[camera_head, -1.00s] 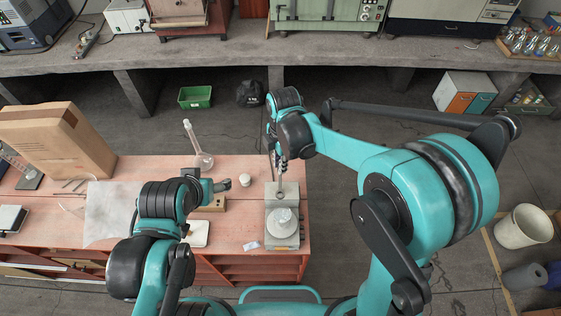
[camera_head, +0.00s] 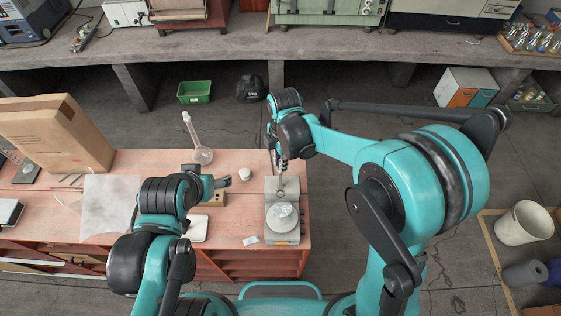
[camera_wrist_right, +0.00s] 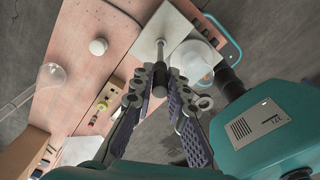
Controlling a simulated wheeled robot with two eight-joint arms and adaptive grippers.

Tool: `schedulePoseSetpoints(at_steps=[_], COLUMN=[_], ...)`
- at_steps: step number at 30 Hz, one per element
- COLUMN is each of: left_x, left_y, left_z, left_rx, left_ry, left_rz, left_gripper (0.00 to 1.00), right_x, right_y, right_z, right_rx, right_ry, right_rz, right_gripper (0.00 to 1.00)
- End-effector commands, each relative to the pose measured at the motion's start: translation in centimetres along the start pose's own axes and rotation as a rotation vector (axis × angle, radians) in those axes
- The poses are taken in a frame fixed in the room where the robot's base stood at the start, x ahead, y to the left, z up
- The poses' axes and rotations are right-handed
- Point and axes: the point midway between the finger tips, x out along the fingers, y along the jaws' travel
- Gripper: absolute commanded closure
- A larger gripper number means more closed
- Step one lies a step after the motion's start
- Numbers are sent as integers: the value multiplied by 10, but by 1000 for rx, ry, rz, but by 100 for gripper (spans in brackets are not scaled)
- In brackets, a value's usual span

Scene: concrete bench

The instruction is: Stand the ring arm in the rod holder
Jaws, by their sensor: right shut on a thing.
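My right gripper (camera_head: 281,164) is above the back part of the pale device on the bench's right end. In the right wrist view, its fingertips (camera_wrist_right: 160,76) are closed around a thin grey rod with a thick dark end (camera_wrist_right: 159,89), apparently the ring arm. The rod's far end meets or overlaps the pale square plate (camera_wrist_right: 180,25); I cannot tell whether it is seated. I cannot clearly identify the rod holder. My left gripper (camera_head: 222,183) is over the bench beside a wooden block (camera_head: 217,199); its jaws are too small to read.
A clear bowl-like vessel (camera_head: 283,212) sits on the device's front. A cardboard box (camera_head: 60,135) stands at far left. A white pad (camera_head: 198,228) lies near the front edge.

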Motion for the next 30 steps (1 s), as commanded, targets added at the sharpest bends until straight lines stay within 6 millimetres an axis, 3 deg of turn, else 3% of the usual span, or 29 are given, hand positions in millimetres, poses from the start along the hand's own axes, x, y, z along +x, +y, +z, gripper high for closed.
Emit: schedulePoseSetpoints(at_steps=[30], left_x=[14], left_y=[0], left_z=[10], left_rx=[0], left_ry=[0], left_rz=[0], left_gripper=[31], right_x=[18], right_y=[0], right_z=[1], right_rx=[0], right_ry=[0], right_rz=[0], right_gripper=[100])
